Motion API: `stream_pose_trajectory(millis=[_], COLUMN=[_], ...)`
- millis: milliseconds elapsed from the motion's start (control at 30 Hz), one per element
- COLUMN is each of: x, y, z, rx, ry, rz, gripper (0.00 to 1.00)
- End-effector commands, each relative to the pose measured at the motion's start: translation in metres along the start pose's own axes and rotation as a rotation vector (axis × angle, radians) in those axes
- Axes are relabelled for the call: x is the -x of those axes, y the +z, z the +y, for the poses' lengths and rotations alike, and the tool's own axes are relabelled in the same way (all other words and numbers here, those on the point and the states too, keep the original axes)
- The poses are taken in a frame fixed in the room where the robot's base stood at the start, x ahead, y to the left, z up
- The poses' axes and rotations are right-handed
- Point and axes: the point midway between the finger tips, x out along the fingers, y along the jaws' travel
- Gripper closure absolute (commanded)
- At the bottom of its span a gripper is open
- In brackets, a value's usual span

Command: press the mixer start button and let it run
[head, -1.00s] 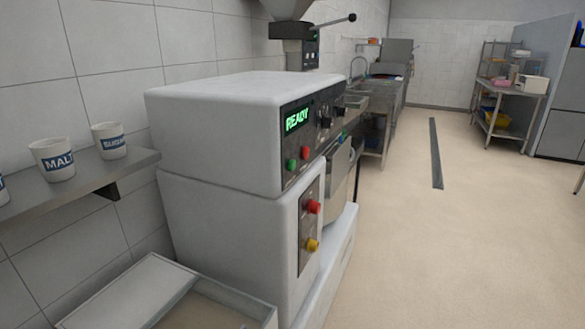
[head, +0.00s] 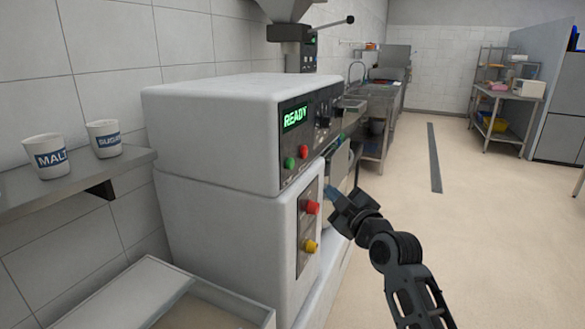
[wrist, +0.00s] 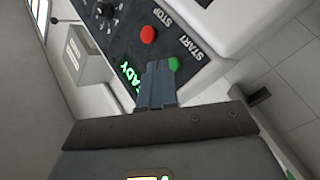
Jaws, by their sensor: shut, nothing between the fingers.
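The mixer (head: 225,130) is a white machine with a dark control panel and a lit green display (head: 295,117) reading READY. Below the display are a green button (head: 290,163) and a red button (head: 304,152). In the wrist view the green start button (wrist: 174,63) lies by the START label, partly behind my fingertips, and the red stop button (wrist: 148,34) is by STOP. My gripper (head: 331,193) is shut and empty, in front of the panel side. In the wrist view my gripper (wrist: 158,68) points at the panel near the green button; contact cannot be told.
A lower panel holds a red knob (head: 312,207) and a yellow knob (head: 310,246), close to my gripper. A wall shelf (head: 75,180) carries cups marked MALT (head: 46,156) and SUGAR (head: 104,138). An open bin (head: 215,305) stands in front. The floor on the right is clear.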

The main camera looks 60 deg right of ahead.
Motion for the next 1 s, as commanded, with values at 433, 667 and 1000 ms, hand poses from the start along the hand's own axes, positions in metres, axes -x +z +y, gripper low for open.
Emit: stream_pose_trajectory(millis=[433,667,1000], x=[-0.028,-0.029,-0.053], y=[0.005,0.004,-0.014], z=[0.044,0.043,0.028], rx=[0.045,0.044,0.044], ry=[0.060,0.060,0.059], rz=[-0.011,-0.010,-0.009], gripper=[1.00,1.00,1.00])
